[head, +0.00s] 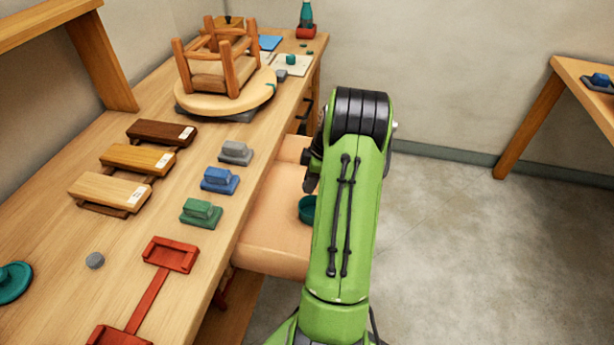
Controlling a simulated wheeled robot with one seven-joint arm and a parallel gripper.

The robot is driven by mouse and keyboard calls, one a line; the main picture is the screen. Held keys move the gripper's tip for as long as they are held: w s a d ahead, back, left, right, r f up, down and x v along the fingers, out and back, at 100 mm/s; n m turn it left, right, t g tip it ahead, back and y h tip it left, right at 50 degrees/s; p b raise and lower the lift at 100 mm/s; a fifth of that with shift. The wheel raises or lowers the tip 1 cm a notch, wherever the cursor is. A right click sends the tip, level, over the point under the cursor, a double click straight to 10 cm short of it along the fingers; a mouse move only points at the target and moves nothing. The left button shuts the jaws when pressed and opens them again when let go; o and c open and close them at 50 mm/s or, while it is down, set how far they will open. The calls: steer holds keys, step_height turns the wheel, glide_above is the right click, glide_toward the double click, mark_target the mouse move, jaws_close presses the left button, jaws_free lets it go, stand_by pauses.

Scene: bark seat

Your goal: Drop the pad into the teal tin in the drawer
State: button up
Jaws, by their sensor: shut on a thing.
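My gripper (311,178) shows only as a dark part at the left of my green arm, above the open drawer (268,240). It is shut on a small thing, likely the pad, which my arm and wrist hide. The teal tin (306,209) stands in the pale drawer, below my gripper and partly covered by my arm. The inside of the tin cannot be made out.
On the bench left of the drawer are grey (235,152), blue (220,180) and green (201,212) blocks, wooden stands (138,158), a red holder (171,254) and a small grey disc (95,260). An upturned stool (219,70) stands farther back. Right floor is clear.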

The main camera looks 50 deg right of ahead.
steer(key=shift+w+f, duration=0.1)
steer(key=shift+f, duration=0.05)
steer(key=b, duration=0.5)
glide_above(310, 211)
step_height(310, 211, down, 6)
steer(key=shift+r, duration=0.15)
steer(key=shift+p, duration=0.3)
steer(key=shift+r, duration=0.1)
steer(key=o, duration=1.1)
steer(key=shift+d+r, duration=0.1)
